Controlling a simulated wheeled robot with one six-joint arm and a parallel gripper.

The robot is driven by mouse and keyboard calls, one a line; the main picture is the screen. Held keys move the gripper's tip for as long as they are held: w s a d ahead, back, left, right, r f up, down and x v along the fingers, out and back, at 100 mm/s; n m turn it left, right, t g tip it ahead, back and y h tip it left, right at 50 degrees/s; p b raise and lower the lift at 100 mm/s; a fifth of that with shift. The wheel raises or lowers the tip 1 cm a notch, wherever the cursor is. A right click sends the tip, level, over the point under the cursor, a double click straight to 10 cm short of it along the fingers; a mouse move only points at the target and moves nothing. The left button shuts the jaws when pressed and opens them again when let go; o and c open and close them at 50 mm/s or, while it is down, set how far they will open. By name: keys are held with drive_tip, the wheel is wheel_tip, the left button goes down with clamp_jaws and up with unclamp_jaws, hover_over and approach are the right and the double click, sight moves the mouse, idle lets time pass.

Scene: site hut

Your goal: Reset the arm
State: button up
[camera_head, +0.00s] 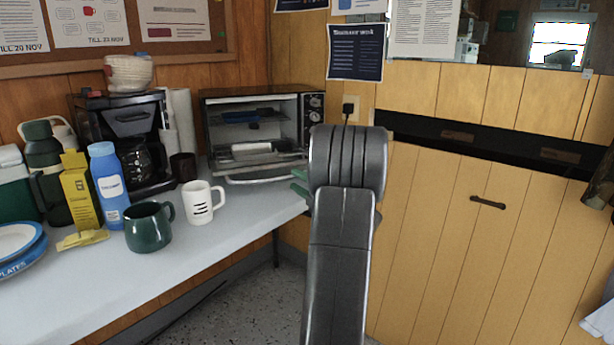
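My arm rises from the bottom centre of the head view and bends at a thick grey joint in front of the right end of the toaster oven. My gripper (299,182) is mostly hidden behind this joint. Two green finger parts show at the joint's left edge, one above the other with a gap between them. They are near the oven's right front corner and the table's right end. I see nothing held between them, though most of the gripper is hidden.
The toaster oven (289,135) stands with its door down. A white mug (200,205), green mug (148,232), blue bottle (108,190), yellow carton (78,195) and coffee maker (115,125) crowd the table (210,255). A wood-panelled wall (440,240) is at right.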

sight(275, 167)
drive_tip(key=b+x, duration=0.1)
drive_tip(key=x, duration=0.9)
drive_tip(key=shift+a+b, duration=0.2)
drive_tip(key=shift+b, duration=0.1)
drive_tip(key=shift+r, duration=0.15)
